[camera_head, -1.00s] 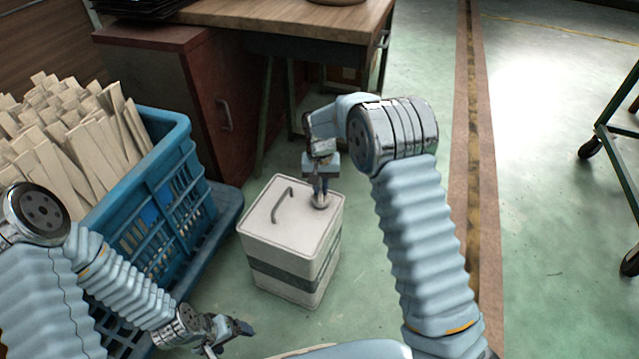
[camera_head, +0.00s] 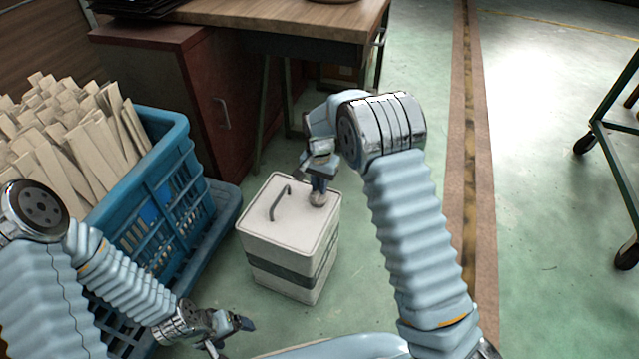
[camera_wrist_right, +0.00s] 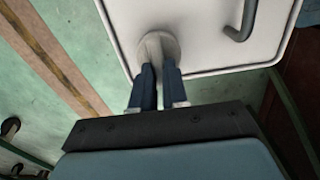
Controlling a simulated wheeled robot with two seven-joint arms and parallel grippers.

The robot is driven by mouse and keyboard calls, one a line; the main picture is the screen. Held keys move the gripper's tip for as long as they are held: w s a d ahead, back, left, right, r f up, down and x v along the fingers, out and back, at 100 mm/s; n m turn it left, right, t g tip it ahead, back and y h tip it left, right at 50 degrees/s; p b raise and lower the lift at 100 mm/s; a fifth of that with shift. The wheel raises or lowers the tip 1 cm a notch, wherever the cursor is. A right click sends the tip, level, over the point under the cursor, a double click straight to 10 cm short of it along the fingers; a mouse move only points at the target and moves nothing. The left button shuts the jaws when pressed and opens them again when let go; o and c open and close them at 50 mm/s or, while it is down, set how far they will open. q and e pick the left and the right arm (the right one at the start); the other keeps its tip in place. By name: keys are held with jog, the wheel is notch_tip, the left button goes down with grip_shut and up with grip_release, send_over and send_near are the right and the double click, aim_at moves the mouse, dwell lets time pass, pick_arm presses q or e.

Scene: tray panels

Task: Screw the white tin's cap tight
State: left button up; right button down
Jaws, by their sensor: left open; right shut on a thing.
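The white tin (camera_head: 285,250) stands upright on the green floor, with a dark band round its side and a grey handle (camera_head: 280,203) on top. Its round grey cap (camera_head: 318,199) is at the right part of the top; it also shows in the right wrist view (camera_wrist_right: 158,46). My right gripper (camera_head: 318,190) points down at the tin and is shut on the cap; its two dark fingers (camera_wrist_right: 158,75) are at the cap in the wrist view. The cap's thread is hidden. My left gripper (camera_head: 232,328) is open and empty, low in front of the tin, apart from it.
A blue crate (camera_head: 170,190) full of pale wooden strips (camera_head: 75,130) stands left of the tin. A wooden-topped desk (camera_head: 290,20) with a red-brown cabinet (camera_head: 190,90) is behind. A dark green wheeled frame (camera_head: 615,140) stands at right. The floor between is clear.

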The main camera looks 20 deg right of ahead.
jog(key=c, duration=1.1)
grip_release()
jog(key=shift+c, duration=0.2)
notch_tip(320, 180, up, 14)
jog(key=p, duration=0.1)
jog(key=shift+f, duration=0.15)
